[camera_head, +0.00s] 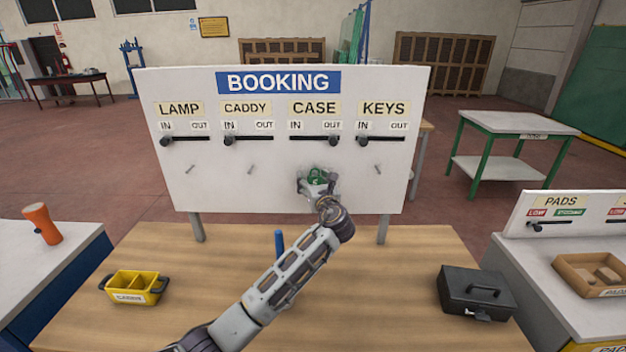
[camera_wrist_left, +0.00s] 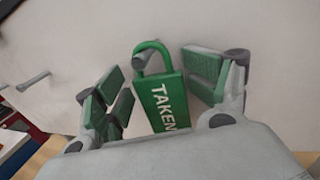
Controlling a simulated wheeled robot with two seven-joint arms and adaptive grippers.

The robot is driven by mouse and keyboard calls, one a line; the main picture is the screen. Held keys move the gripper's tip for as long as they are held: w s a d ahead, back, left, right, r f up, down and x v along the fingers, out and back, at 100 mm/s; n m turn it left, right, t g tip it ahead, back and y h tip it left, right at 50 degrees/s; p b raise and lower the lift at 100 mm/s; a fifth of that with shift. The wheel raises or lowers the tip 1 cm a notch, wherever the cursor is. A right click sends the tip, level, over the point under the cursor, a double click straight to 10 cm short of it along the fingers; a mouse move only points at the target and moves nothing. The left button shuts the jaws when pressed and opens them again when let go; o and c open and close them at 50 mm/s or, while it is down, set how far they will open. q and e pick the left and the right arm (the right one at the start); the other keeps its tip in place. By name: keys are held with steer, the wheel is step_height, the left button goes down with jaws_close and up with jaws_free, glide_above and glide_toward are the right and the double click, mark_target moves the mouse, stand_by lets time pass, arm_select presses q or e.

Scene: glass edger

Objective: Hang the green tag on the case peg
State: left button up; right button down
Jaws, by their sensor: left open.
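The green tag (camera_head: 316,177) is at the peg under the CASE label on the white booking board (camera_head: 230,193). In the left wrist view the green tag (camera_wrist_left: 162,98) reads TAKEN, and its loop is around the case peg (camera_wrist_left: 140,62). My left gripper (camera_head: 314,182) is right at the tag, in front of the board. In the left wrist view its green-padded fingers (camera_wrist_left: 160,95) stand apart on either side of the tag, with gaps to it. The tag's lower end is hidden behind the gripper body. My right gripper is not in view.
Bare pegs show under LAMP (camera_head: 189,169), CADDY (camera_head: 251,169) and KEYS (camera_head: 378,170). Sliders sit above them. A yellow caddy (camera_head: 134,288) and a blue upright cylinder (camera_head: 279,244) stand on the wooden table; a black case (camera_head: 477,292) lies at right. The table's front middle is free around my arm.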

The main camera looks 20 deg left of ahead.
arm_select(q)
steer(key=v, duration=0.7)
steer(key=shift+s, duration=0.35)
steer(key=shift+d+f, duration=0.1)
stand_by(0.4)
